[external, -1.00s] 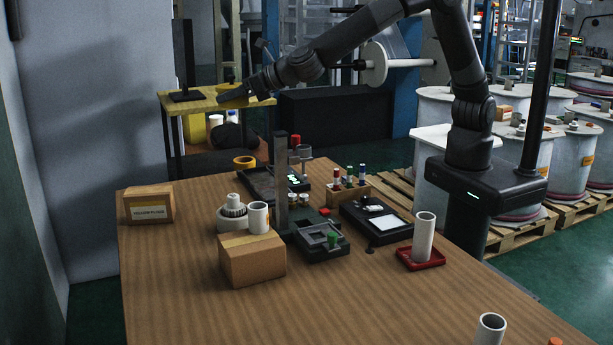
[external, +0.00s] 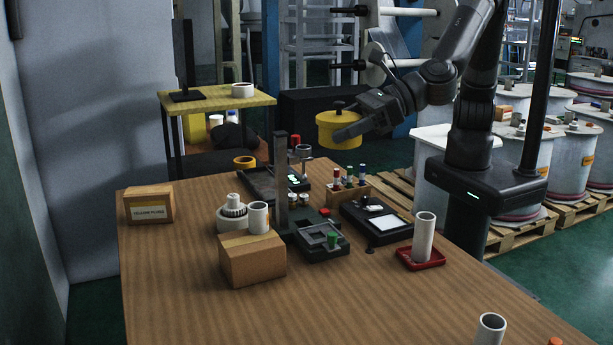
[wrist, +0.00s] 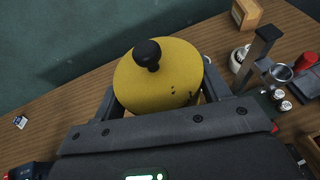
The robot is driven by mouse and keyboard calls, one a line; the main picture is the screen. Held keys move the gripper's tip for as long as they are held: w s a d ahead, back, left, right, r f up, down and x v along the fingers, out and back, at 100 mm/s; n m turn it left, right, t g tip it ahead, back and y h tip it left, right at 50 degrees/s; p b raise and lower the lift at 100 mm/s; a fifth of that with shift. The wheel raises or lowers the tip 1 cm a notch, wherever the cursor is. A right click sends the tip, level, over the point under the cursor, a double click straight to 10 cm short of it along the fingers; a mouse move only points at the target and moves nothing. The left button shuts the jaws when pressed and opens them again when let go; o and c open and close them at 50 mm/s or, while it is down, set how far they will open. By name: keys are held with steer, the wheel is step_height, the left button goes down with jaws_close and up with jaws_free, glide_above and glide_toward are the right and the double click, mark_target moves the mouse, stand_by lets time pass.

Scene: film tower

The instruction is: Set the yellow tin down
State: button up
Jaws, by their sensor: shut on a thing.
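The yellow tin (external: 338,130) is round with a flat lid and a black knob on top. My gripper (external: 347,133) is shut on it and holds it upright in the air, above and behind the far edge of the wooden table (external: 190,290). In the wrist view the tin (wrist: 165,85) sits between the two fingers (wrist: 158,95), its knob towards the camera. The lid carries a few small dark marks. The tin's underside is hidden in the wrist view.
A dark post (external: 280,180), a black tray (external: 262,183) and a wooden rack of small bottles (external: 348,192) crowd the table's far half. Cardboard boxes (external: 252,260) stand at left. The front of the table is mostly clear. A yellow side table (external: 215,101) stands behind.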

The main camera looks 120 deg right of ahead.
steer(key=s+a, duration=0.3)
steer(key=a, duration=0.2)
glide_above(399, 317)
steer(key=shift+n+y, duration=0.4)
step_height(399, 317, down, 25)
steer(key=shift+f, duration=2)
steer(key=shift+f, duration=0.1)
steer(key=o, duration=1.2)
steer(key=shift+f, duration=0.1)
